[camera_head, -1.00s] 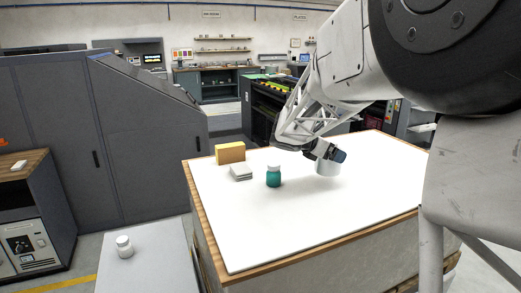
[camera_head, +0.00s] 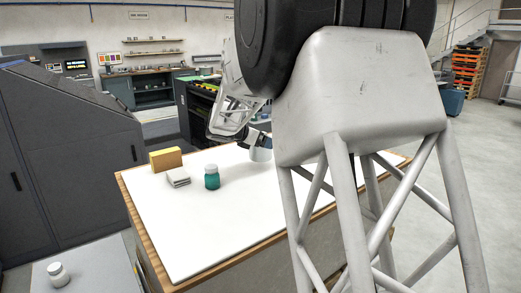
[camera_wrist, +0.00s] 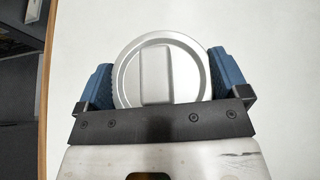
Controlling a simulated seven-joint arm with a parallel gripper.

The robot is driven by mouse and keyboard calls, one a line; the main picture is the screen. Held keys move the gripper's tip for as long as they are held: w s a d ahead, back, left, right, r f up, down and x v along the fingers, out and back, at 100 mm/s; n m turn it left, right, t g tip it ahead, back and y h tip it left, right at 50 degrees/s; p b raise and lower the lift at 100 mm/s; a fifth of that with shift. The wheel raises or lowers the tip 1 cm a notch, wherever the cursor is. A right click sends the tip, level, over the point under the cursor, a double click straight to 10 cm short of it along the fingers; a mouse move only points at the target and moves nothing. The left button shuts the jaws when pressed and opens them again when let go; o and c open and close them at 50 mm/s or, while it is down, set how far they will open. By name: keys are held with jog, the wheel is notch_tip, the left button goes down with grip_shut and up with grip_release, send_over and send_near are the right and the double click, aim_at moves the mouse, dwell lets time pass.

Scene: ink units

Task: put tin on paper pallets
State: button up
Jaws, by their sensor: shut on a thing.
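My gripper (camera_wrist: 161,88) is shut on a round silver-grey tin (camera_wrist: 186,65), with one blue finger on each side of it. In the head view the tin (camera_head: 261,154) shows pale at the end of my arm, partly hidden by the gripper. The white surface also fills most of the wrist view (camera_wrist: 270,40). I cannot tell whether the tin touches it.
A teal jar with a white lid (camera_head: 212,178), a grey stacked block (camera_head: 178,178) and a yellow box (camera_head: 165,158) stand on the white top, left of the tin. A white jar (camera_head: 58,274) stands on a lower grey surface. The front of the white top is clear.

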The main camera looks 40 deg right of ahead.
aim_at(261, 149)
jog(key=shift+f, duration=0.1)
jog(key=shift+f, duration=1.6)
jog(key=shift+f, duration=0.1)
jog(key=o, duration=0.9)
jog(key=shift+f, duration=0.1)
jog(key=shift+r, duration=0.2)
jog(key=v, duration=1.2)
jog(key=shift+s+a, duration=0.1)
jog(key=shift+s, duration=0.05)
jog(key=s+a+f+m+y, duration=0.2)
jog(key=s+a+m+y, duration=0.2)
jog(key=s+a, duration=0.5)
jog(key=s+a+f+m+t+y, duration=0.1)
jog(key=s+a+f+m+y, duration=0.2)
jog(key=s+a+m, duration=0.5)
jog(key=s+a+f+m+t+y, duration=0.1)
jog(key=s+a+m+y, duration=0.4)
jog(key=s+a, duration=0.6)
jog(key=shift+s+f+m, duration=0.25)
jog(key=shift+s+f, duration=0.05)
jog(key=shift+s, duration=1.5)
jog(key=shift+s+f+m, duration=0.25)
jog(key=shift+s+m, duration=0.05)
jog(key=shift+s, duration=1.5)
jog(key=shift+s+f+m, duration=0.25)
jog(key=shift+s+f, duration=0.05)
jog(key=shift+s, duration=1.55)
